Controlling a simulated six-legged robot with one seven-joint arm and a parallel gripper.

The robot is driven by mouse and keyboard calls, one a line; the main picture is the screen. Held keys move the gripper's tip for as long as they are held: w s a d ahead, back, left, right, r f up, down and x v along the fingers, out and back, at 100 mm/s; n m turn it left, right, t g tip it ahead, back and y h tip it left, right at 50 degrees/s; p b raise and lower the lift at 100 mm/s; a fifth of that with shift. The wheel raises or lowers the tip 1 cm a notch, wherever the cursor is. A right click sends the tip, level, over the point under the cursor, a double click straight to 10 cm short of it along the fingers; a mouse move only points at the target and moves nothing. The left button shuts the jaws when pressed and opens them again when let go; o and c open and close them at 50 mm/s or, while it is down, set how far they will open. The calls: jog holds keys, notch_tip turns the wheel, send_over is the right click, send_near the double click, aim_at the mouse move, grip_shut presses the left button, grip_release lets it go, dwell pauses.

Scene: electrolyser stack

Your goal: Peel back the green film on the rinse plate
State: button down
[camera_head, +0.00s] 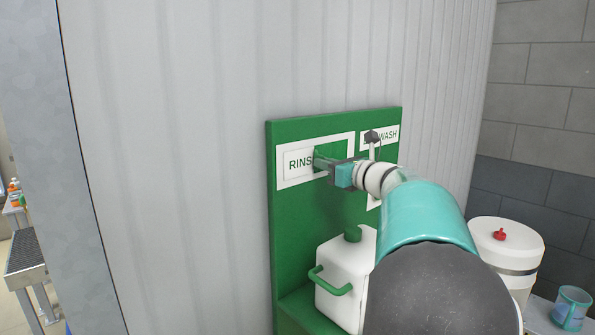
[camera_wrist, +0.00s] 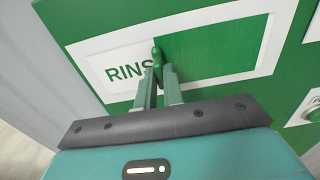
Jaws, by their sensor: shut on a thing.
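The rinse plate (camera_head: 283,180) is a white label on an upright green board, with the letters "RINS" readable at its left. It also shows in the wrist view (camera_wrist: 92,62). The green film (camera_wrist: 220,48) covers the right part of the plate, and its left edge lies by the letter S. My gripper (camera_wrist: 157,68) is shut on the film at that edge, where a narrow green piece stands between the fingertips. In the head view my gripper (camera_head: 322,162) is in front of the plate and hides part of the film.
The green board (camera_head: 335,122) hangs on a grey ribbed wall (camera_head: 200,150). A wash label (camera_head: 389,133) is at its right. A white canister (camera_head: 338,268) with a green handle stands below. A white drum (camera_head: 505,248) and a teal mug (camera_head: 571,308) are at the right.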

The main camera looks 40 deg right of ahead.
jog(key=shift+s+d, duration=0.1)
jog(key=shift+d, duration=0.7)
jog(key=shift+d, duration=2.65)
jog(key=shift+d, duration=3.35)
jog(key=c, duration=1.5)
grip_release()
jog(key=shift+o, duration=0.9)
jog(key=shift+w+a, duration=0.1)
jog(key=shift+w, duration=0.15)
jog(key=shift+s, duration=0.15)
